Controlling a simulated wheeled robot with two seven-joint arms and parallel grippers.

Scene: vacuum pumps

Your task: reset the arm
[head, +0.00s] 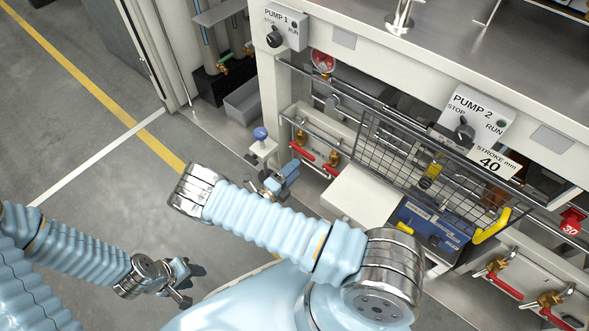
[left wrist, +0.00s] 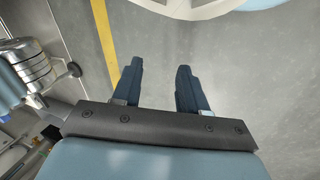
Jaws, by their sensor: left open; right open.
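My left gripper (head: 181,284) hangs over the bare floor at the lower left of the head view, at the end of my light-blue sleeved arm. In the left wrist view its two dark blue fingers (left wrist: 162,85) stand apart with nothing between them and only grey floor beyond. My right arm crosses the middle of the head view, bent at a metal joint. My right gripper (head: 283,181) shows partly behind that arm, in front of the pump bench, near a blue-knobbed post (head: 261,136). It is open, and I see nothing held in it.
The pump bench has a PUMP 1 panel (head: 277,28), a PUMP 2 panel (head: 471,116), a wire mesh guard (head: 385,150), a blue pump unit (head: 432,228) and red-handled valves (head: 331,157). A grey bin (head: 246,103) stands near the bench. The floor (head: 75,125) at left is clear.

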